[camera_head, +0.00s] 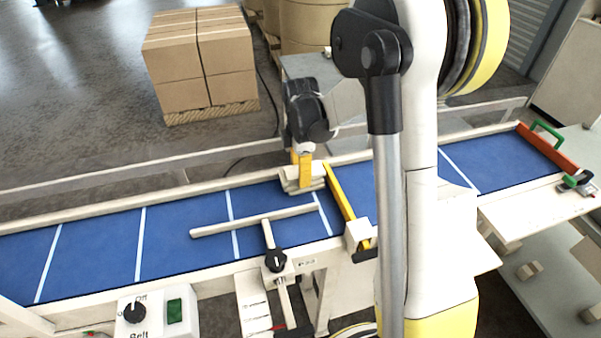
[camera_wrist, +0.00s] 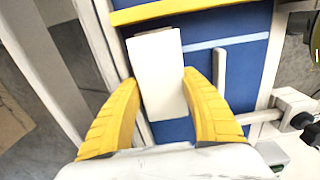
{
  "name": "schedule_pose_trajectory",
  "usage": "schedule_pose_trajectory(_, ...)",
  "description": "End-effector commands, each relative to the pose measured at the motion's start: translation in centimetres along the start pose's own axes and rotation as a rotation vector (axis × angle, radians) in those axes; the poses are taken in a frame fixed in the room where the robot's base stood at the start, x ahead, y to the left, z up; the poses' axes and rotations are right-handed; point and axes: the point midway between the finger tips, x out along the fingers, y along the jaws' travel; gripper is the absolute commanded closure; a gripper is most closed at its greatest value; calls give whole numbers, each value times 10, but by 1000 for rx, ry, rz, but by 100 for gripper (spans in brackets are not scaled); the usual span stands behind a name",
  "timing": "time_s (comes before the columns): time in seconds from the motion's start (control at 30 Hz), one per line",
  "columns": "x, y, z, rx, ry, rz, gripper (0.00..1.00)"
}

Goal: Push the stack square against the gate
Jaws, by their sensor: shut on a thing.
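The stack (camera_head: 291,186) is a small pile of cream flat pieces on the blue belt, by its far rail. My gripper (camera_head: 302,172) points down at it with yellow fingers. In the wrist view, the stack (camera_wrist: 158,75) shows as a pale oblong between the two fingers (camera_wrist: 162,100), which are shut on it. The gate (camera_head: 343,195) is a yellow bar across the belt, just right of the stack. In the wrist view the gate (camera_wrist: 180,11) lies beyond the stack's far end, with a narrow blue strip between, and the stack looks slightly skewed to it.
A cream guide bar (camera_head: 255,221) with a black knob (camera_head: 275,261) lies over the belt (camera_head: 180,234) left of the gate. A red bar with a green handle (camera_head: 547,147) crosses the belt's right end. Cartons (camera_head: 200,60) stand behind the far rail. The left belt is clear.

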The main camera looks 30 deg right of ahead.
Motion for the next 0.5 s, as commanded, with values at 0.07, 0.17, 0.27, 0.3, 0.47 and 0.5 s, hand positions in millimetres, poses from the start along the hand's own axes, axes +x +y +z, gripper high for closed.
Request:
schedule_pose_trajectory(0.07,0,0,0,0,0,0,86)
schedule_pose_trajectory(0.17,0,0,0,0,0,0,86)
schedule_pose_trajectory(0.27,0,0,0,0,0,0,86)
schedule_pose_trajectory(0.3,0,0,1,0,0,0,86)
schedule_pose_trajectory(0.47,0,0,3,0,0,0,86)
schedule_pose_trajectory(0.5,0,0,3,0,0,0,86)
